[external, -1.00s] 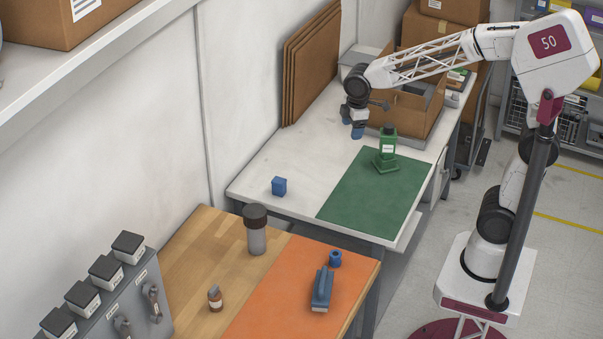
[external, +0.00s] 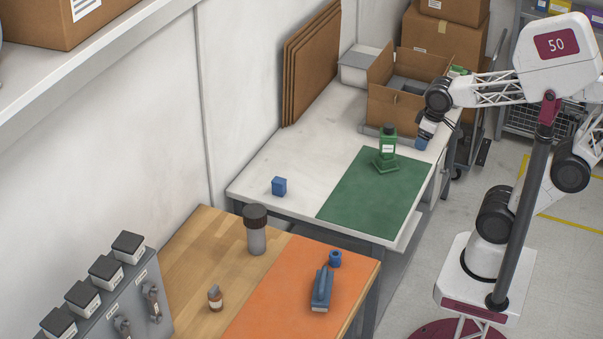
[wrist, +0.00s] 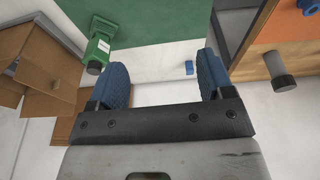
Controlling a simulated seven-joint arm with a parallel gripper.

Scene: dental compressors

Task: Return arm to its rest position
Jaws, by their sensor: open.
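My gripper (external: 421,143) is at the right side of the far white table in the external view, close to the open cardboard box. In the wrist view its two blue fingers (wrist: 166,82) are spread apart with nothing between them. A green bottle-like part on a green base (external: 387,150) stands on the green mat (external: 343,196), left of my gripper. It also shows at the upper left of the wrist view (wrist: 101,42). A small blue block (external: 279,186) sits on the bare white table top.
The open cardboard box (external: 391,111) stands at the table's back. Flat cardboard sheets (external: 311,66) lean on the wall. The near table holds a dark-capped grey cylinder (external: 256,232), a small brown bottle (external: 215,298), a blue-grey tool (external: 322,290) and a blue ring (external: 335,259) on an orange mat (external: 266,306).

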